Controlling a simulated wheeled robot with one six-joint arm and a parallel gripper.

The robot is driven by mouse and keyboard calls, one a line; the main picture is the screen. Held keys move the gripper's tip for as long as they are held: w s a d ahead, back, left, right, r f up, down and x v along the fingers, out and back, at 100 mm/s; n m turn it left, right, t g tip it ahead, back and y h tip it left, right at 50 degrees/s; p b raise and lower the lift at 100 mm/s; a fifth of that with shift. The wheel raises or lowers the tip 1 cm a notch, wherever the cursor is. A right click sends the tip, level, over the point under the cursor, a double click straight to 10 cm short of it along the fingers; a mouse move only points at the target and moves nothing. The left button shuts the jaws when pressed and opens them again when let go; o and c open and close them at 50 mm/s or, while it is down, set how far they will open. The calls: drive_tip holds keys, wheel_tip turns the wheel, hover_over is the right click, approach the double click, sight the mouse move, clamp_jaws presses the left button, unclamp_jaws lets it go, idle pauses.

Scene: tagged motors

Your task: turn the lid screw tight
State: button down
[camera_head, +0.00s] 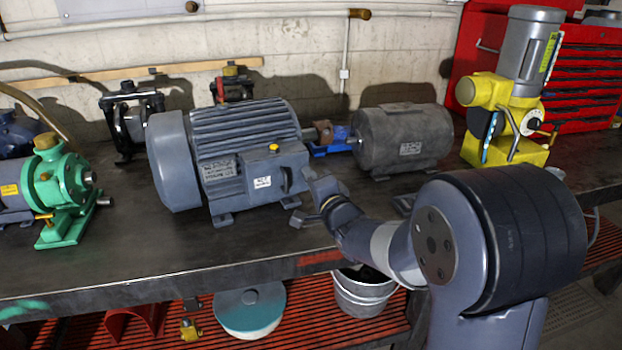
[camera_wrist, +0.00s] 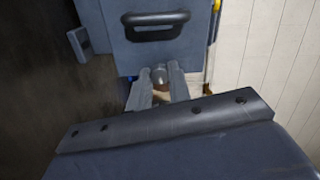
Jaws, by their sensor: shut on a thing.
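A large grey-blue finned motor (camera_head: 240,135) stands on the bench, with a terminal box (camera_head: 291,170) on its right side. My gripper (camera_head: 309,178) is up against the right part of this box. In the wrist view the box face (camera_wrist: 125,50) with a dark handle-like bar fills the top middle. My gripper (camera_wrist: 161,85) is shut there on a small rounded grey piece, the lid screw (camera_wrist: 159,74), close to the box's lower edge. The screw is hidden in the head view, and how deep it sits cannot be told.
A yellow knob (camera_head: 273,147) sits on top of the box. A second grey motor (camera_head: 405,138) stands to the right, and a yellow-and-grey machine (camera_head: 500,110) beyond it. A green pump (camera_head: 62,190) stands at left. The bench front (camera_head: 150,245) is clear.

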drive_tip(key=shift+d+f, duration=0.1)
drive_tip(key=shift+f, duration=0.2)
drive_tip(key=c, duration=1.7)
unclamp_jaws()
drive_tip(key=shift+s, duration=0.1)
drive_tip(key=o, duration=0.4)
drive_tip(key=shift+r, duration=0.25)
drive_tip(key=v, duration=1)
drive_tip(key=shift+s+d+b, duration=0.2)
drive_tip(key=shift+s+b, duration=0.15)
drive_tip(key=x, duration=1.1)
drive_tip(key=shift+p, duration=0.35)
drive_tip(key=shift+s, duration=0.1)
